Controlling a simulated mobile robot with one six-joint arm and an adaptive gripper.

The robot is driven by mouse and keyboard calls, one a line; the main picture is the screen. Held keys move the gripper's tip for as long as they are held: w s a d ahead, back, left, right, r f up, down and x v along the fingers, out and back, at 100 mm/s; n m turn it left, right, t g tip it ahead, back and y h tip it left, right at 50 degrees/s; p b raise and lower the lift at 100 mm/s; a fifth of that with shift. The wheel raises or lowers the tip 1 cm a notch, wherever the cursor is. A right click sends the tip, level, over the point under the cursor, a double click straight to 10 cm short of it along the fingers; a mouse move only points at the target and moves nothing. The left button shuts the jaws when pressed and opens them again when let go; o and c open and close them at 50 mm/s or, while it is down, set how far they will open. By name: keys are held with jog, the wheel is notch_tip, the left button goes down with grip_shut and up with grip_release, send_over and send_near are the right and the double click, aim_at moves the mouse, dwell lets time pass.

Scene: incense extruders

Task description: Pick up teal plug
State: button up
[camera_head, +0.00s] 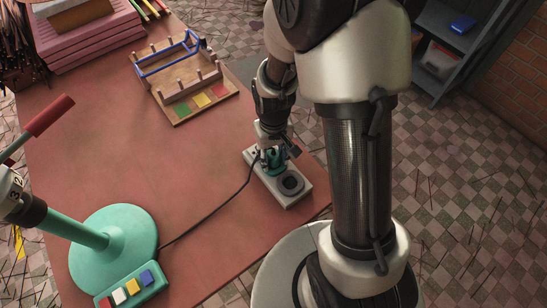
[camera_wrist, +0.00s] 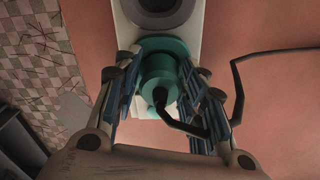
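The teal plug (camera_wrist: 160,75) shows in the wrist view as a round, stepped body with a black cord from its near end. It is at one end of a light grey box with a dark round ring. In the head view, the plug (camera_head: 272,162) is partly hidden by my gripper (camera_head: 276,148), which reaches down over it. In the wrist view, the fingers of my gripper (camera_wrist: 160,88) stand on either side of the plug, very close to it. I cannot tell whether the pads touch it.
The grey box (camera_head: 297,201) lies near the table's right edge. A black cord (camera_head: 215,212) runs to a teal round base (camera_head: 133,231) with coloured buttons (camera_head: 132,287). A wooden rack (camera_head: 179,111) stands behind. Pink stacked slabs (camera_head: 95,45) are at the back left. The middle table is clear.

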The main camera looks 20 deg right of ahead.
jog(key=c, duration=0.7)
